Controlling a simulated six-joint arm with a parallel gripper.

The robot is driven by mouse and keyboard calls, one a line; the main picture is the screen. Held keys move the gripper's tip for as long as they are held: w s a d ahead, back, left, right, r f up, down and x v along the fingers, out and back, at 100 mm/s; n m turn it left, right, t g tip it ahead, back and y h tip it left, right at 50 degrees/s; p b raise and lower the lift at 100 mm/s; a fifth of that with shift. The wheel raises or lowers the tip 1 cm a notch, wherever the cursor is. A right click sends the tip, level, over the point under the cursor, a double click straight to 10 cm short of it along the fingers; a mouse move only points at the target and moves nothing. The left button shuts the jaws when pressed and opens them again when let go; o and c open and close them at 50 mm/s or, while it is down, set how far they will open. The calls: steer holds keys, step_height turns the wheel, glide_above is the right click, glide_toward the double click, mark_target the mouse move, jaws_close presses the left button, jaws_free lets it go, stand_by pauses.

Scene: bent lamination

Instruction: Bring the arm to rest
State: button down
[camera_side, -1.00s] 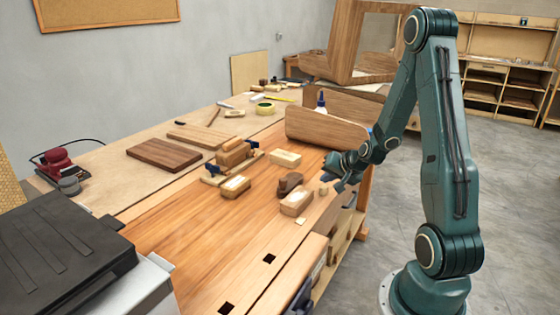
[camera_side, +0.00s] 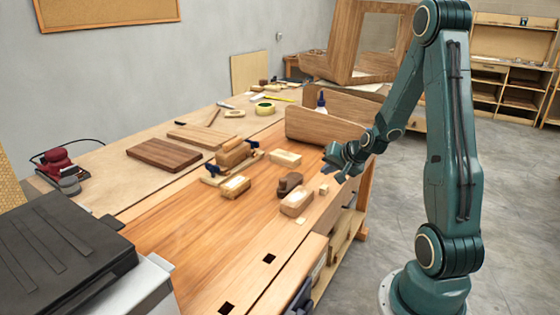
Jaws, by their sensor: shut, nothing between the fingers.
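My gripper (camera_side: 338,172) hangs above the right edge of the wooden workbench (camera_side: 200,255), pointing down and to the left. It is shut with nothing in it. Just below and left of it a small light wooden cube (camera_side: 323,189) lies on the bench, apart from the fingers. A light wooden block (camera_side: 296,202) and a dark brown shaped piece (camera_side: 289,183) lie further left. My arm bends from its upright column down to the bench.
A curved wooden panel (camera_side: 318,128) stands behind the gripper, with a glue bottle (camera_side: 321,103) beyond it. A clamped wooden form (camera_side: 234,156) and several blocks occupy the bench middle. A black-lidded machine (camera_side: 60,250) fills the front left. The front bench surface is clear.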

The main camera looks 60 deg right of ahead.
stand_by(0.3)
steer(key=a+r+n+g+y, duration=0.1)
steer(key=a+r+n, duration=0.35)
steer(key=a, duration=0.45)
steer(key=a+r+n+y, duration=0.25)
steer(key=a+r, duration=0.35)
steer(key=a, duration=0.3)
steer(key=s+a+r+n+g, duration=0.1)
steer(key=s+a+r+n, duration=0.2)
steer(key=s+a, duration=0.2)
steer(key=s+a+r+n, duration=0.3)
steer(key=s+a, duration=0.2)
steer(key=s, duration=0.5)
steer(key=shift+a+r+n+g, duration=0.15)
steer(key=shift+a+n+g, duration=0.25)
